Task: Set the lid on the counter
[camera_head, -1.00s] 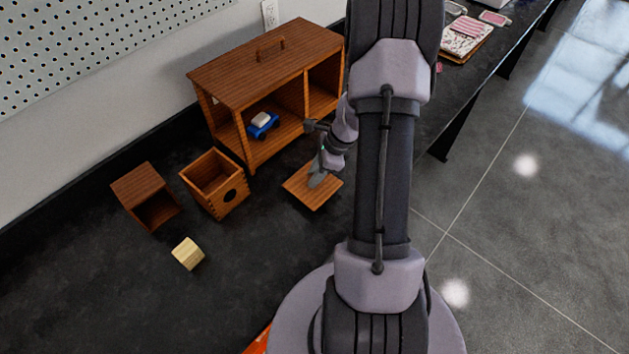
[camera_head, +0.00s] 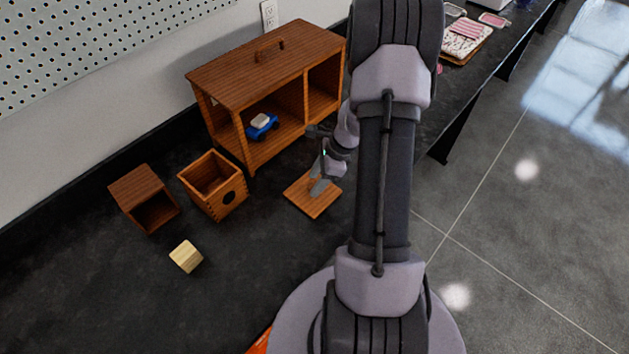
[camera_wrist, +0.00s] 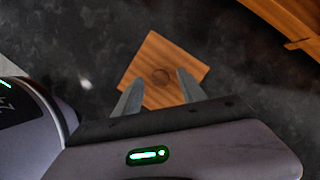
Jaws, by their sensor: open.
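The lid (camera_head: 313,205) is a flat square wooden panel lying on the dark counter (camera_head: 260,285), in front of the wooden cabinet. In the wrist view the lid (camera_wrist: 150,58) shows a round knob or mark near its middle. My gripper (camera_head: 319,188) is over the lid in the head view. In the wrist view my gripper (camera_wrist: 158,88) has its two fingers spread apart, with nothing between them but the view of the lid. The gap between the fingertips and the lid is hard to judge.
The wooden cabinet (camera_head: 247,93) stands behind the lid, with a blue toy (camera_head: 262,128) inside. An open wooden box (camera_head: 230,197), a second box on its side (camera_head: 139,186) and a pale wood block (camera_head: 186,257) are to the left. The counter's front left is clear.

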